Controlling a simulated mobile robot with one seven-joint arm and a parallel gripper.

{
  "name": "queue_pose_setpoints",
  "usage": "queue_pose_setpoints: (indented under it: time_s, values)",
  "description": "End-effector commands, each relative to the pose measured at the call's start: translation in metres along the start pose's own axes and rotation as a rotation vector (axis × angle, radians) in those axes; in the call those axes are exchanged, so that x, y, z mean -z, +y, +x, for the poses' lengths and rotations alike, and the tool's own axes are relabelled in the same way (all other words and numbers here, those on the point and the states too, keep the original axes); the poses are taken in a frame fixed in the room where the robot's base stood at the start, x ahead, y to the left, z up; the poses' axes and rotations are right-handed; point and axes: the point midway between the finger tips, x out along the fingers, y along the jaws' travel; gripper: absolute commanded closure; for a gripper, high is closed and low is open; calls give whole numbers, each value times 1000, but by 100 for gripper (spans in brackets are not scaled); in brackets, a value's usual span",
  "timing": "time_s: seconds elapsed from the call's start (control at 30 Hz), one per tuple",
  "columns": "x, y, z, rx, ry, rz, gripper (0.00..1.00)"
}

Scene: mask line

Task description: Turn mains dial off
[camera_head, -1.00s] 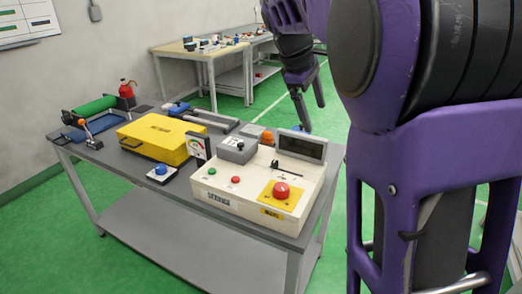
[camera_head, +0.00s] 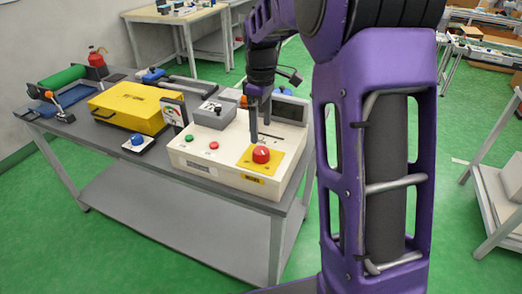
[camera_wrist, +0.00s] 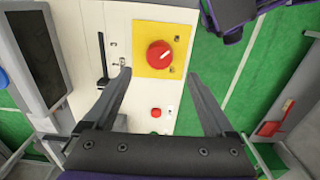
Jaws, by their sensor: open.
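The red dial (camera_head: 261,155) sits on a yellow plate at the front right corner of the cream console (camera_head: 215,164). In the wrist view the dial (camera_wrist: 160,54) carries a short white pointer line slanting up to the right; the small labels around it are too small to read. My gripper (camera_head: 260,124) hangs with its fingers downward above the console, just behind the dial in the head view. In the wrist view my gripper (camera_wrist: 160,76) is open and empty, with the dial ahead of and between its fingertips, apart from both.
A grey box (camera_head: 214,114), a blue button box (camera_head: 137,142) and a yellow case (camera_head: 127,107) stand to the left on the grey table.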

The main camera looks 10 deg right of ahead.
Motion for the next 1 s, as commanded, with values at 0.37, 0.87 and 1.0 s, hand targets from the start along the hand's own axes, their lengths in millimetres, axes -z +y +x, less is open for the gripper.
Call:
queue_pose_setpoints:
  time_s: [0.37,0.87,1.0]
  values:
    - [0,0,69,0,-1,0,11]
    - [0,0,79,-1,0,1,20]
    - [0,0,79,-1,0,1,45]
